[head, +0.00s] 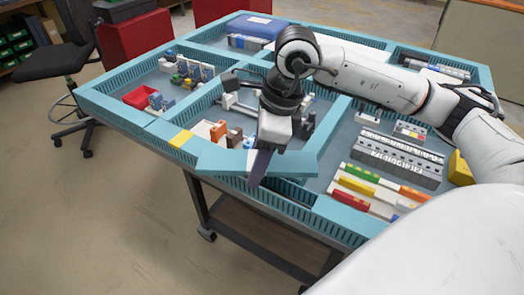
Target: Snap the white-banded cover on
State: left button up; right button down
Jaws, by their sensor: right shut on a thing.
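The teal cover (219,160) is a long flat strip at the front of the table, with a pale band (249,161) beside the gripper's dark finger. My right gripper (262,160) is shut on this cover near its middle, coming down from above. The cover lies across the near slotted duct (283,197), at an angle to it. Part of that duct shows uncovered with a dark inside. I cannot tell whether the cover touches the duct walls. The gripper hides the middle of the cover. My left gripper is not in view.
Teal ducts (120,109) frame the table, one with a yellow band (180,138). A black chair (55,60) stands at left on open floor.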

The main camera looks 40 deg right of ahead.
jog(key=m, duration=0.1)
jog(key=d+m, duration=0.1)
jog(key=m, duration=0.1)
jog(key=m+h, duration=0.1)
jog(key=m, duration=0.1)
jog(key=shift+w+d+r+t, duration=0.2)
jog(key=shift+w+d+t, duration=0.05)
jog(key=shift+t, duration=0.15)
jog(key=shift+d+f+m, duration=0.1)
jog(key=shift+d+m, duration=0.05)
jog(key=shift+m, duration=0.25)
notch_tip(320, 180, down, 5)
jog(key=b, duration=0.2)
jog(key=shift+b, duration=0.4)
jog(key=shift+w+f, duration=0.1)
jog(key=shift+f, duration=0.05)
pick_arm(q)
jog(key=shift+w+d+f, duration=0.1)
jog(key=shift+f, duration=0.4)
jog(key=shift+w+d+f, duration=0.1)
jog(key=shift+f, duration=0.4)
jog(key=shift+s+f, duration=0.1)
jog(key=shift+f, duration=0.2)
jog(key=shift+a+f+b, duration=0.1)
jog(key=shift+b, duration=0.25)
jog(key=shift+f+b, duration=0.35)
pick_arm(e)
jog(key=shift+f, duration=0.25)
